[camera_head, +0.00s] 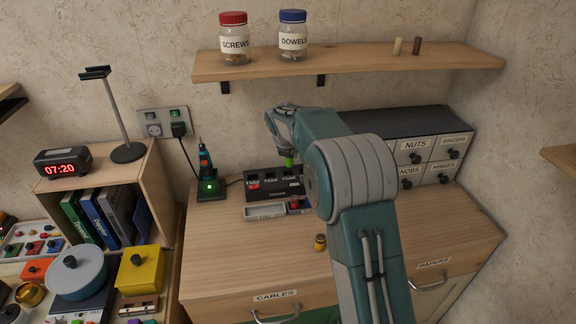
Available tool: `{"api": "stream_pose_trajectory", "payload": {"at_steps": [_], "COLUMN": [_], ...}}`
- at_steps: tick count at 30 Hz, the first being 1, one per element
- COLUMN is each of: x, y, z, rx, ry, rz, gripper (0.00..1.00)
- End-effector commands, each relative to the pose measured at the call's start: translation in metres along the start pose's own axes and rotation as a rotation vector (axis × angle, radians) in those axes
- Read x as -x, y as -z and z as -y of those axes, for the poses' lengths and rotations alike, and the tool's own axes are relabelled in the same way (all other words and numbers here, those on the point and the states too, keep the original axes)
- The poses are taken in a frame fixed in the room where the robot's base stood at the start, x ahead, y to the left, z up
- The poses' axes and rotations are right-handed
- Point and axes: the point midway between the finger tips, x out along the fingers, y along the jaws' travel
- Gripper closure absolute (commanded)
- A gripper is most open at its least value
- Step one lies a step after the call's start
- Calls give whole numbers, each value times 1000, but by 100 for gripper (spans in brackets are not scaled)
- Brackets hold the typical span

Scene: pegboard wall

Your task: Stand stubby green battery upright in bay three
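My gripper (285,148) points down over the black charger (263,191) on the wooden cabinet; its fingers are small and partly covered by my arm. A stubby green battery (288,161) shows directly below the gripper, roughly upright, at the third bay from the left. I cannot tell whether its base is in the bay or just above it, or whether the fingers grip it. A red battery (254,186) is at the leftmost bay. The second bay looks empty. The charger's right end is hidden by my arm.
A grey tray (265,211) lies before the charger, with a red item (294,205) at its right. A yellow battery (320,243) stands on the cabinet top. A cordless tool (206,171) stands left, drawers (412,150) right, and a shelf (350,62) above. The cabinet's front left is clear.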

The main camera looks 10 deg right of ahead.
Motion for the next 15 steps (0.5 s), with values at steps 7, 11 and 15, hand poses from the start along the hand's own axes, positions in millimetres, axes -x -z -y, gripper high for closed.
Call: {"api": "stream_pose_trajectory", "payload": {"at_steps": [7, 11, 15], "x": [-43, -50, -67], "y": [-6, -7, 0], "z": [-8, -9, -10], "rx": [0, 0, 0], "ry": [1, 1, 2], "rz": [-1, 0, -2], "gripper": [100, 100, 100]}}
